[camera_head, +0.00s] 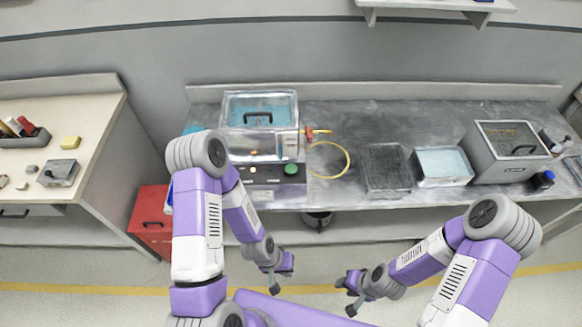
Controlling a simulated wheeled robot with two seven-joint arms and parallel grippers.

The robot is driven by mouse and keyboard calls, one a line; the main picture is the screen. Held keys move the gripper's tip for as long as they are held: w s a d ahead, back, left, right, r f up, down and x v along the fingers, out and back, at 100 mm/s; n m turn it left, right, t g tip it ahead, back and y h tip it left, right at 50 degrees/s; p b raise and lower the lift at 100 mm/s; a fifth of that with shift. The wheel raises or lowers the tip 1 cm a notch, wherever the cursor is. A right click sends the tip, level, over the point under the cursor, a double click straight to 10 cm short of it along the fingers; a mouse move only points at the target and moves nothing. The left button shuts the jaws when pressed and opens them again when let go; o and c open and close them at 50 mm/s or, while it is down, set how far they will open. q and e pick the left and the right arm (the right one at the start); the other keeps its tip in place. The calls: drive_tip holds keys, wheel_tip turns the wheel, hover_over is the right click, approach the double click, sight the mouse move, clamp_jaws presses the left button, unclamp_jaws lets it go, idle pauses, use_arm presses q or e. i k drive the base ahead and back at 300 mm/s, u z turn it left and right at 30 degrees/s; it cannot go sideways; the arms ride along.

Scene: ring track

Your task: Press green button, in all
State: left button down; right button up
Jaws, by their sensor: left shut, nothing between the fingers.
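The green button (291,169) is a round green knob on the dark front panel of a boxy machine (236,142) with a clear lid, on the grey bench. Small red and white lights or knobs sit left of it on the same panel. My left gripper (276,288) is shut and empty, low in front of the bench and well apart from the button. My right gripper (345,296) is further right, also below and in front of the bench, touching nothing I can see. Its finger gap is too small to make out.
A red box (151,218) stands on the floor left.

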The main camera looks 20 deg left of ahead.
sight(290, 169)
drive_tip(key=k, duration=1.35)
drive_tip(key=z, duration=0.65)
drive_tip(key=i, duration=1.75)
drive_tip(key=u, duration=0.8)
